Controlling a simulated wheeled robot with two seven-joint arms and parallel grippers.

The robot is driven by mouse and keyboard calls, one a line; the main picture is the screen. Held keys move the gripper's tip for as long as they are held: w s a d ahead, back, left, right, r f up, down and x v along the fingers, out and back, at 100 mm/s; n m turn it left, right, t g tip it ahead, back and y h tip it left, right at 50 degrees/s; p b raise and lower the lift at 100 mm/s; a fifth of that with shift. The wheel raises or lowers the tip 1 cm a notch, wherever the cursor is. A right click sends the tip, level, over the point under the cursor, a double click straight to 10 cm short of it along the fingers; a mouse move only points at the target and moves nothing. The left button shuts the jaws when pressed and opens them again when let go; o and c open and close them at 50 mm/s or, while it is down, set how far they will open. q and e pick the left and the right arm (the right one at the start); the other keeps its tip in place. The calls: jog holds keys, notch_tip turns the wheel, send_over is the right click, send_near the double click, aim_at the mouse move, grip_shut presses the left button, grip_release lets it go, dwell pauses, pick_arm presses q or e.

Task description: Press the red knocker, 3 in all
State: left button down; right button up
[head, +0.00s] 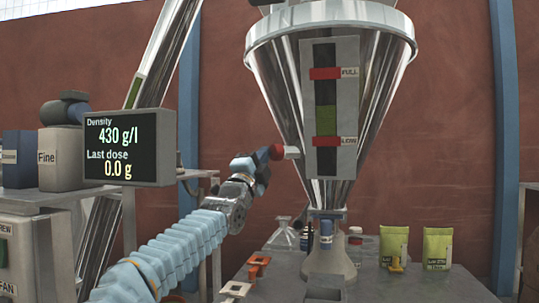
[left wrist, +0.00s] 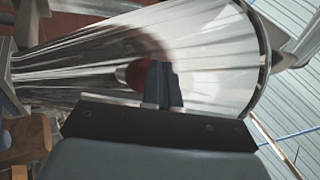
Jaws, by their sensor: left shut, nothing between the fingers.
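The red knocker (head: 276,152) is a round red knob on a short grey mount at the left side of the steel hopper cone (head: 270,85). My left gripper (head: 264,161) is shut and empty, with its fingertips right beside the knob. In the left wrist view the shut dark fingers (left wrist: 164,85) partly cover the red knocker (left wrist: 131,73), with the shiny cone behind. I cannot tell whether they touch. My right gripper is not in view.
A display (head: 130,148) reads density 430 g/l and last dose 0.0 g. A level gauge (head: 345,105) is on the cone. Below its outlet a flask (head: 328,262) stands on the grey table (head: 425,285), with two green bags (head: 437,246) to the right and orange parts (head: 257,264) to the left.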

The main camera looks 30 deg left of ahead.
pick_arm(q)
jog(key=shift+s+a+b, duration=0.3)
jog(key=shift+s+a, duration=0.2)
jog(key=shift+s, duration=0.4)
jog(key=s+a, duration=0.1)
jog(key=s, duration=0.2)
jog(key=s+a, duration=0.1)
jog(key=shift+s+a, duration=0.15)
jog(key=shift+a, duration=0.15)
dwell(2.3)
